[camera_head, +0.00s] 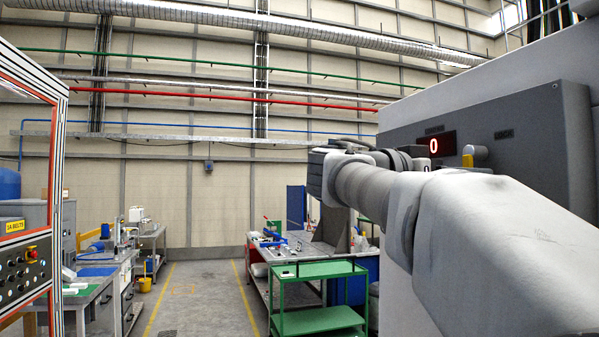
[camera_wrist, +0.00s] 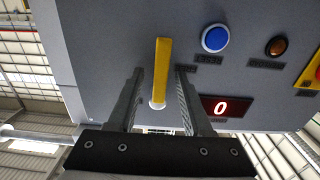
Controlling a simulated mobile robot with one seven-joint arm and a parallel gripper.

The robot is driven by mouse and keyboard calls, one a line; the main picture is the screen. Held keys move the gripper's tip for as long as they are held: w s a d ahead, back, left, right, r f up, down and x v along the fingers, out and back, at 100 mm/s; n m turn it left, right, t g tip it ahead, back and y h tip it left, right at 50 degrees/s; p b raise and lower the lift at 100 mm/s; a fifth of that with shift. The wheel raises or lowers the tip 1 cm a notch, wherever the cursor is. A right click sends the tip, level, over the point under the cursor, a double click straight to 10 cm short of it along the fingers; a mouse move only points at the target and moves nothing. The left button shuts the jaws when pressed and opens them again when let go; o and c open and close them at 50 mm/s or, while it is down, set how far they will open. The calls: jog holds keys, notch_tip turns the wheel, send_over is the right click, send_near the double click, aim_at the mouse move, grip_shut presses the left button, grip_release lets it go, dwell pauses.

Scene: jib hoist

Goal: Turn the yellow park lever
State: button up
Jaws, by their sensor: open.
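The yellow park lever (camera_wrist: 161,70) is a straight bar on the grey panel in the wrist view. A pale round end (camera_wrist: 157,104) shows at its lower end there. My gripper (camera_wrist: 159,74) is open, with one finger on each side of the lever and visible gaps between. I cannot tell how far the fingertips are from the panel. In the head view a short yellow piece (camera_head: 481,157), apparently the lever, shows above my arm, which hides the area below it.
A green cart (camera_head: 318,322) stands near a workbench. The marked aisle (camera_head: 195,290) is clear.

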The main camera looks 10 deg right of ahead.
jog(key=shift+d, duration=0.6)
jog(key=shift+w, duration=0.1)
grip_shut()
dwell(1.0)
